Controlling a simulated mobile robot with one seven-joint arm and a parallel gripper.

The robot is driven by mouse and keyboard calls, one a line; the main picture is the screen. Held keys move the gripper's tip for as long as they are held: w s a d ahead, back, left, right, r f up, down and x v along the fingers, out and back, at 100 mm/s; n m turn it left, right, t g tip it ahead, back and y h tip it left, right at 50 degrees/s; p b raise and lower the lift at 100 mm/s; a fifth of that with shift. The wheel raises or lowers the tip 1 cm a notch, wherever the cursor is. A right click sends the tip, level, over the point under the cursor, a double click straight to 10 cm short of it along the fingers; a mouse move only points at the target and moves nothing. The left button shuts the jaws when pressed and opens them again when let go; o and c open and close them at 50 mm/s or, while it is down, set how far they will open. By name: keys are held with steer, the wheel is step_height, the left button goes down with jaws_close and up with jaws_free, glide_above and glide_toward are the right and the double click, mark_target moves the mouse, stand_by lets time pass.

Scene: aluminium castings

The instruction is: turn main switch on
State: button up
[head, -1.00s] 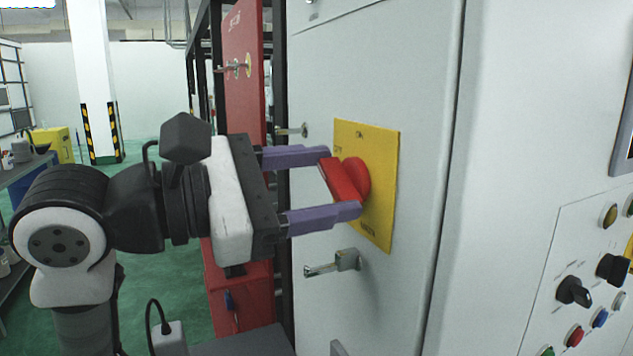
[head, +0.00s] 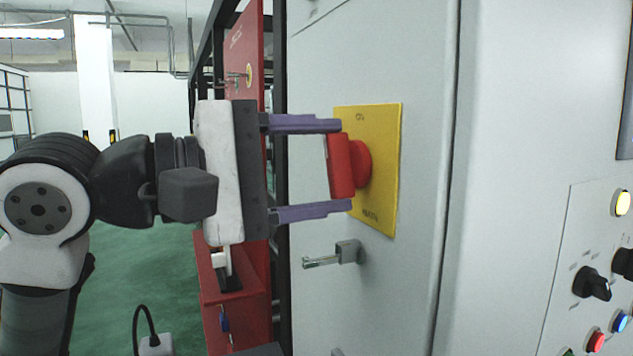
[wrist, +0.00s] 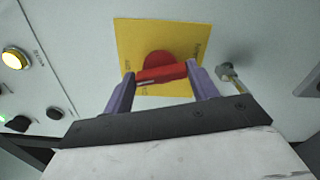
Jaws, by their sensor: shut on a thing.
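The main switch is a red rotary knob with a bar handle (head: 340,166) on a yellow plate (head: 384,135), fixed to a light grey cabinet door. The handle stands upright in the head view, in line with the lettering at the plate's top and bottom. My gripper (head: 345,165) is level with the switch, its purple fingers above and below the handle, shut on its ends. In the wrist view the red handle (wrist: 162,73) spans between both fingertips, in front of the yellow plate (wrist: 135,38).
A door latch (head: 346,252) sticks out below the plate, near my lower finger. To the right is a control panel with a lit yellow lamp (head: 622,203), a black selector (head: 592,283) and red and blue buttons. A red cabinet (head: 243,80) stands behind my gripper.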

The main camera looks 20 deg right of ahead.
steer(key=shift+m+b, duration=0.5)
steer(key=shift+m, duration=1)
steer(key=o, duration=1)
steer(key=a+b, duration=0.2)
steer(key=a, duration=1.1)
steer(key=shift+s+a, duration=0.3)
steer(key=shift+a, duration=0.1)
